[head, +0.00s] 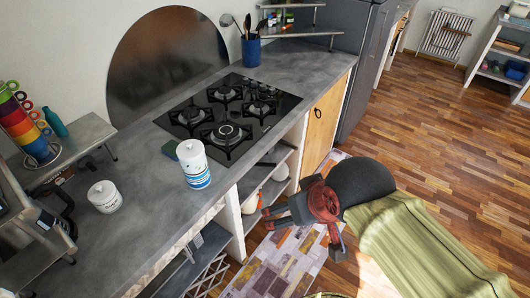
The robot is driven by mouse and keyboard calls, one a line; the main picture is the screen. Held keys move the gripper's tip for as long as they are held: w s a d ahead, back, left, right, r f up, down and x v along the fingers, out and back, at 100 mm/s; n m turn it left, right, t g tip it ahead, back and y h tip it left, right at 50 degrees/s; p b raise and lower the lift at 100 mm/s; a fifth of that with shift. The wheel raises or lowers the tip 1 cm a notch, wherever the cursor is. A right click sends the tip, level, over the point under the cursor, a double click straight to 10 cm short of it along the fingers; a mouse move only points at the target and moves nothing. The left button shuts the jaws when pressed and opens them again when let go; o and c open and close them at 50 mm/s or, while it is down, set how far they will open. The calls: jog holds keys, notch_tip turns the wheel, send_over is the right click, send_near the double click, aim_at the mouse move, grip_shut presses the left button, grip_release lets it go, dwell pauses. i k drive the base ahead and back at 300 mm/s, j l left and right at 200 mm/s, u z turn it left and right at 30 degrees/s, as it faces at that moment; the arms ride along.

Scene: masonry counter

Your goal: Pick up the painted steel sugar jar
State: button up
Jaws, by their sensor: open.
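A white lidded jar with blue bands around its lower part (194,165) stands upright on the grey counter (140,200), at the front left corner of the hob. It looks like the painted steel sugar jar, though I cannot read any label. My gripper (268,217) is open and empty, out in front of the counter above the floor rug. It is to the right of the banded jar and well apart from it. Nothing covers the jar.
A black gas hob (228,112) lies right behind the jar. A small dark green item (170,149) is beside it. A metal stand (65,150) holds stacked colourful cups (24,125) at the left. A blue utensil holder (251,51) stands at the back. Open shelves (265,190) are under the counter.

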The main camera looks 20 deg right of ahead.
aim_at(113, 204)
jog(key=u, duration=1.25)
jog(key=i+j+z, duration=0.1)
jog(key=z, duration=0.3)
jog(key=i+j+z, duration=0.15)
jog(key=z, duration=0.25)
jog(key=i+j+z, duration=0.2)
jog(key=z, duration=0.15)
